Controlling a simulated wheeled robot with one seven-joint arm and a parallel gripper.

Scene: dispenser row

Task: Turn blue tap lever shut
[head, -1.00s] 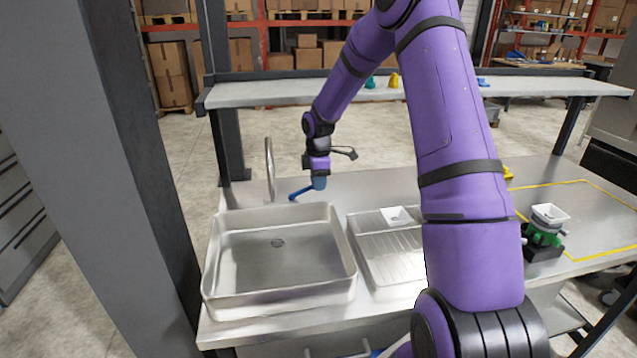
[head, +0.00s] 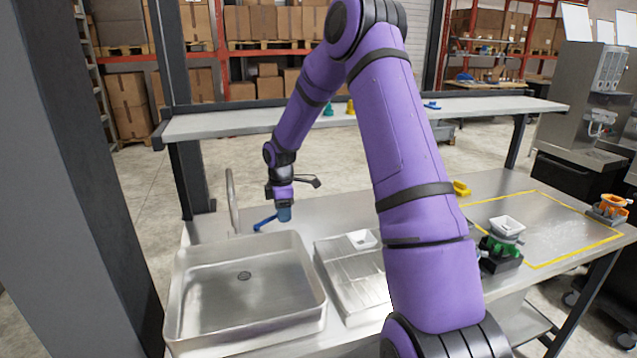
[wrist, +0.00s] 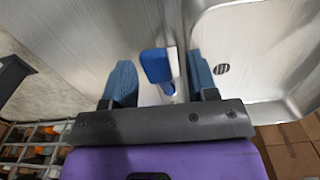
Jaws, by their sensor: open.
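The blue tap lever (head: 264,223) sticks out beside the curved metal tap (head: 233,203) at the back of the sink. My gripper (head: 284,214) points down at the lever's right end in the head view and hides that end. In the wrist view, the blue lever (wrist: 155,66) shows between the two blue-grey fingers of my gripper (wrist: 160,62). I cannot tell whether the right finger touches the tap's fittings.
The sink basin (head: 168,318) is left of a ribbed drainboard (head: 345,285) with a small white dish (head: 361,239). A green-and-black dispenser part (head: 500,254) stands by a yellow-outlined area. A raised shelf (head: 230,122) runs behind the arm.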

